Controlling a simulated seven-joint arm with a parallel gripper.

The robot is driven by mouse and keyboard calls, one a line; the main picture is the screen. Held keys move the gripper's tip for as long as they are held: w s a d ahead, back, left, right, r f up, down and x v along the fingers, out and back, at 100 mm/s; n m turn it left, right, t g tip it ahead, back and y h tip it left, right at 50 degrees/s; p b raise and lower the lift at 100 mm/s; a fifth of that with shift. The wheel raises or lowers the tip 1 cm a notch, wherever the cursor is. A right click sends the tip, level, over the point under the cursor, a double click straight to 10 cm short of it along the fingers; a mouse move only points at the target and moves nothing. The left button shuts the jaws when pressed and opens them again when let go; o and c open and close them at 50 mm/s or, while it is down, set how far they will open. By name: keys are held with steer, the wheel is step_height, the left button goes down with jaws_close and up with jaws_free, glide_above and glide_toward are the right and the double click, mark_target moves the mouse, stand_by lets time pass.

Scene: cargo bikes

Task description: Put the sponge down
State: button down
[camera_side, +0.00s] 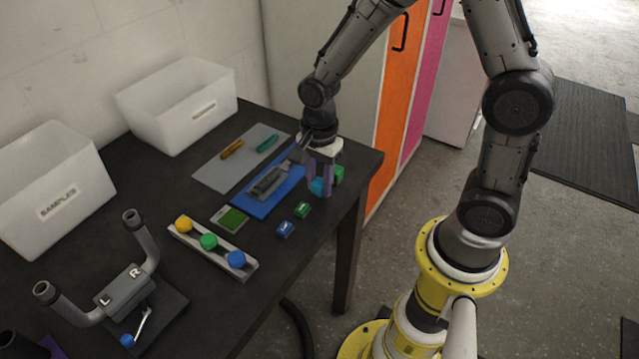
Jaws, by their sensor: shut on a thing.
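My gripper (320,190) is low over the right end of the black table, with its purple fingers pointing down. It is shut on a small blue block (317,187), which I take to be the sponge; the fingers partly cover it. I cannot tell whether the block touches the table. A green block (338,173) shows just behind and to the right of the fingers, partly hidden.
A blue mat (250,209) with a grey tool lies left of my gripper. Small blue (285,229) and green (302,210) blocks lie in front. A ball rack (212,248), handlebar (122,285) and two white bins (185,105) stand further left. The table's right edge is close.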

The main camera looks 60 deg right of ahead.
mark_target(320, 182)
steer(key=shift+f, duration=0.4)
steer(key=c, duration=0.5)
jaws_free()
steer(key=shift+f, duration=0.15)
steer(key=shift+c, duration=0.2)
step_height(320, 182, up, 12)
steer(key=r, duration=0.1)
steer(key=s+r+n+t, duration=0.2)
steer(key=s+r+n, duration=0.1)
steer(key=s+n, duration=0.4)
steer(key=s+d+r+n+t, duration=0.1)
steer(key=s+r+n+t, duration=0.2)
steer(key=s+n, duration=0.4)
steer(key=shift+s+r+n+t, duration=0.3)
steer(key=shift+r+n, duration=0.2)
steer(key=shift+n, duration=1.5)
